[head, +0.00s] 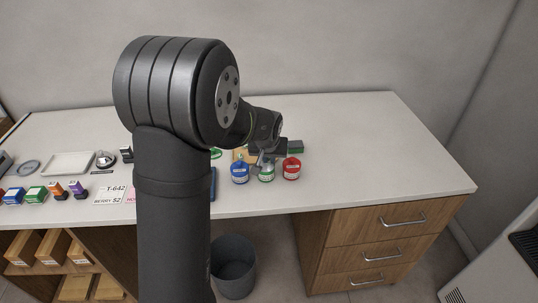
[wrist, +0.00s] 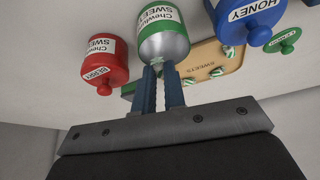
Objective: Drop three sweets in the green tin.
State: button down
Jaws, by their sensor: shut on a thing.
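The green tin (head: 266,174) stands on the counter between two other tins. In the wrist view the green tin (wrist: 158,20) is open, with its grey metal inside facing my gripper. My gripper (wrist: 161,70) is shut on a small green-and-white sweet (wrist: 158,66), mostly hidden between the fingertips, at the tin's mouth. I cannot tell whether the tips are inside the rim. More striped sweets (wrist: 190,82) lie on a tan tray (wrist: 205,53) marked SWEETS. A loose green lid (wrist: 284,41) lies beyond the blue tin. The tin's contents are not visible.
A red tin (head: 291,170) and a blue tin (head: 239,173) stand close on either side of the green tin. Small coloured boxes (head: 56,189), price cards (head: 110,194) and a pale tray (head: 68,163) are at the left. The counter's right end (head: 385,155) is clear.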

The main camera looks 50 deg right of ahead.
jog(key=c, duration=1.4)
grip_release()
jog(key=shift+r, duration=0.15)
jog(key=v, duration=1.7)
jog(key=shift+s, duration=0.1)
jog(key=x, duration=1.7)
jog(key=shift+r, duration=0.35)
